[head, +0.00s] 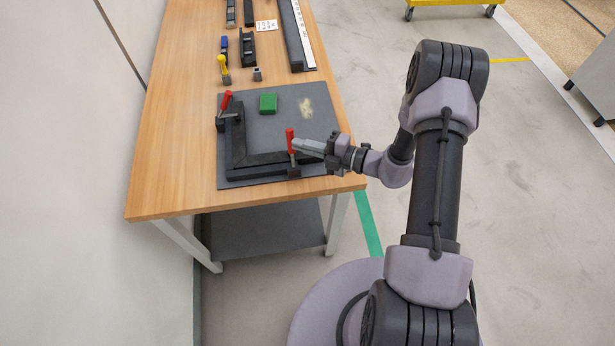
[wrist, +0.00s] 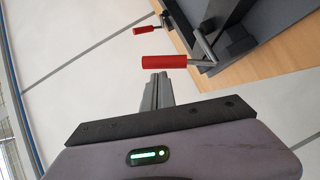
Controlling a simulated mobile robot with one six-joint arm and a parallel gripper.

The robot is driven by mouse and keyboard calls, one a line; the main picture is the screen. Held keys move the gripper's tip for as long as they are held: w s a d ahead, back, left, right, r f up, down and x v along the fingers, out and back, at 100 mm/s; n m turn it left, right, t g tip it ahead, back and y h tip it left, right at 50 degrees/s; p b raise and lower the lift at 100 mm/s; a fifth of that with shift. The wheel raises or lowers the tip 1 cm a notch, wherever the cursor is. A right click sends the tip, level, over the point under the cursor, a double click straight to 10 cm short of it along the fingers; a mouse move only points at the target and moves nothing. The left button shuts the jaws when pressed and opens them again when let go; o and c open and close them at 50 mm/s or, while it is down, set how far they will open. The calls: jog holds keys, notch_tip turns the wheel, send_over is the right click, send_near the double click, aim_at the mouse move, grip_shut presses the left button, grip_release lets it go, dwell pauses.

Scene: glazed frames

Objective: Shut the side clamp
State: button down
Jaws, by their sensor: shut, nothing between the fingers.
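A dark L-shaped frame (head: 238,145) lies on a grey mat (head: 262,122) on the wooden bench. One red-handled clamp (head: 290,141) stands at the frame's near right end, its handle upright in the head view. Another red-handled clamp (head: 226,102) is at the frame's far left end, its handle raised and tilted. My gripper (head: 296,145) is shut and empty, its fingertips right beside the near clamp's handle. In the wrist view the fingers (wrist: 158,80) point at the near red handle (wrist: 168,62), with a small gap showing. The other red handle (wrist: 146,30) is beyond it. Contact is unclear.
A yellow-handled tool (head: 222,64), dark fixtures (head: 247,48) and a long rail (head: 296,35) lie farther back. The bench's right edge passes beneath my gripper. Open floor lies to the right.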

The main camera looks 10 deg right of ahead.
jog(key=shift+w, duration=0.4)
jog(key=shift+w, duration=0.1)
dwell(0.3)
jog(key=shift+d, duration=0.1)
